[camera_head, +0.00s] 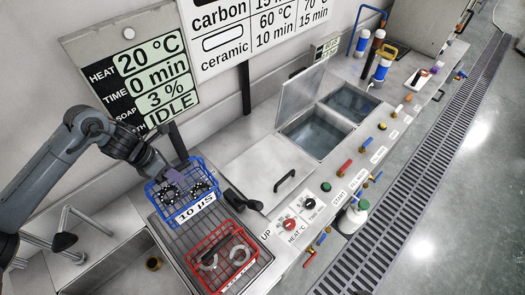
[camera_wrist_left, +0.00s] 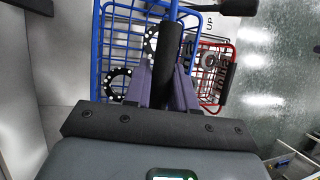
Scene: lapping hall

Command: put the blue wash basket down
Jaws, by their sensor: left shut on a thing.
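The blue wash basket (camera_head: 157,196) is at the upper end of the ribbed drain rack (camera_head: 180,236), with black toothed rings inside. My left gripper (camera_head: 172,174) is above it, with purple fingers shut on its black handle; the fingers also show in the left wrist view (camera_wrist_left: 166,88). There the blue wire basket (camera_wrist_left: 97,48) is beyond the fingers and looks about level. My right gripper is not in view.
A red basket (camera_head: 196,268) with grey rings stands on the rack just in front. A lidded machine with a black handle (camera_head: 284,181) and open water tanks (camera_head: 316,133) are to the right. Red and black knobs (camera_head: 290,225) sit on the panel. A sink is at the lower left.

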